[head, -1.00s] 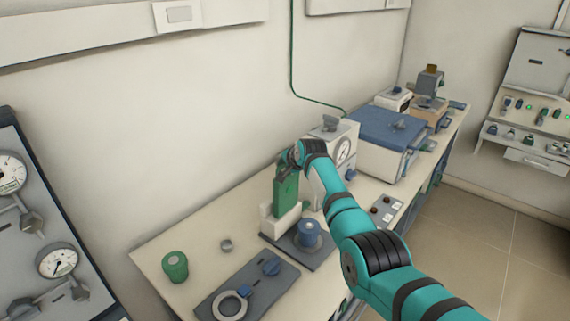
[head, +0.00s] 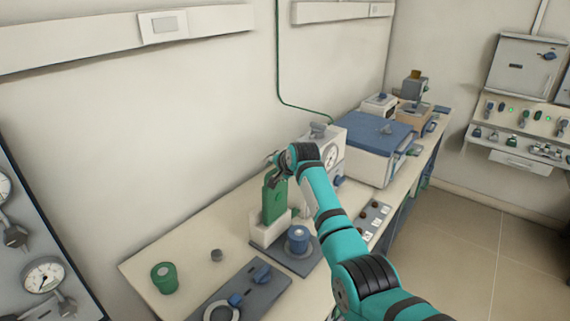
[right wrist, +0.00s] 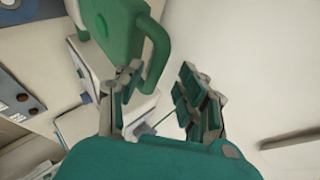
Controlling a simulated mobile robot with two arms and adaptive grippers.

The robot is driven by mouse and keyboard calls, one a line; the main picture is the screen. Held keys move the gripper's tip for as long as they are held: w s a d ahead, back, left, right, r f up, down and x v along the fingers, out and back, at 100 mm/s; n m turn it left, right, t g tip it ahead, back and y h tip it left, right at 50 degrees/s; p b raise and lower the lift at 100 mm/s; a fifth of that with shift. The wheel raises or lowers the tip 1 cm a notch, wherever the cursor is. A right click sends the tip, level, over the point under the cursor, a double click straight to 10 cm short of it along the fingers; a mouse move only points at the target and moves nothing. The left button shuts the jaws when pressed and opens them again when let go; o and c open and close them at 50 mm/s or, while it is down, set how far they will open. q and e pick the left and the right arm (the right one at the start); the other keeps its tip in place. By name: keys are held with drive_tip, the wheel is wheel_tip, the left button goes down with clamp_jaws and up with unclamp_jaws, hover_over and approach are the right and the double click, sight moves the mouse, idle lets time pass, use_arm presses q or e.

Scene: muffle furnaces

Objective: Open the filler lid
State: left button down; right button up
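A green jug-like part (head: 274,196) with a loop handle stands upright on a white block in the head view. Its green body (right wrist: 112,28) and handle (right wrist: 160,52) fill the top of the right wrist view. I cannot tell which part is the filler lid. My right gripper (head: 275,168) is at the top of the green part. In the right wrist view my right gripper (right wrist: 162,95) is open, with one finger near the handle's opening and the other apart on the right. Nothing is clearly held. My left gripper is not in view.
A blue-topped knob (head: 298,238) on a dark plate stands just right of the green part. A white gauge box (head: 325,145) is behind. A green cup (head: 164,277) and a dark ring panel (head: 262,292) are at the front. The wall is close on the left.

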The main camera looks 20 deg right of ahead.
drive_tip(key=v, duration=0.9)
drive_tip(key=shift+s+r, duration=0.15)
drive_tip(key=shift+r, duration=0.1)
